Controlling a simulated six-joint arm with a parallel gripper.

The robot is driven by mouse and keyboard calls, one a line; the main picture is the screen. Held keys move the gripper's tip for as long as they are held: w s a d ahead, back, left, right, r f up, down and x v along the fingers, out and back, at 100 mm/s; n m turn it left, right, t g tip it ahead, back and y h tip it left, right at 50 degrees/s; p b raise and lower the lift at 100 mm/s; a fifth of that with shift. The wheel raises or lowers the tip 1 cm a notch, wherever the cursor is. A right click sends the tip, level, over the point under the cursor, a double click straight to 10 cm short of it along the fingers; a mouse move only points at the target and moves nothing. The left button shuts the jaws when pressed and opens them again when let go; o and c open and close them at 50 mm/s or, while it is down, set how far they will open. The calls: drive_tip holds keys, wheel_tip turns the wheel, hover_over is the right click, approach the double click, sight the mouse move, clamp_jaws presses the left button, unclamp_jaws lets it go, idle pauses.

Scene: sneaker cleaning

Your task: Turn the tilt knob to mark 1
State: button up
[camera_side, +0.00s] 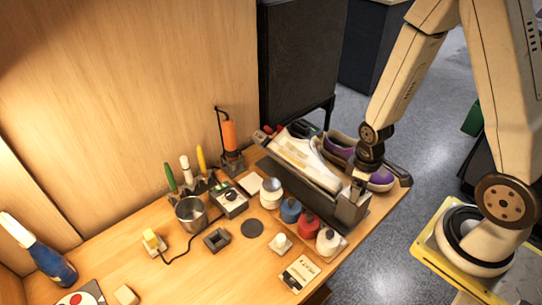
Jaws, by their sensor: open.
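A white sneaker (302,155) lies in a dark cradle (312,190) at the right end of the bench. A purple and cream sneaker (379,177) is behind it, partly hidden by my arm. My gripper (357,188) points down at the near right end of the cradle, beside a grey block (347,209). It is open; I cannot tell whether the fingers touch anything. I cannot make out the tilt knob or its marks; the gripper may hide them. A small grey box (229,201) with a dark knob-like top stands further left on the bench.
A metal cup (191,213), brushes (185,173) and an orange-handled tool (230,136) are further left. A label card (299,273) lies at the front edge.

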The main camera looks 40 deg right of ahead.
drive_tip(key=c, duration=1)
drive_tip(key=shift+m, duration=1)
drive_tip(key=o, duration=1)
drive_tip(key=shift+r, duration=2.5)
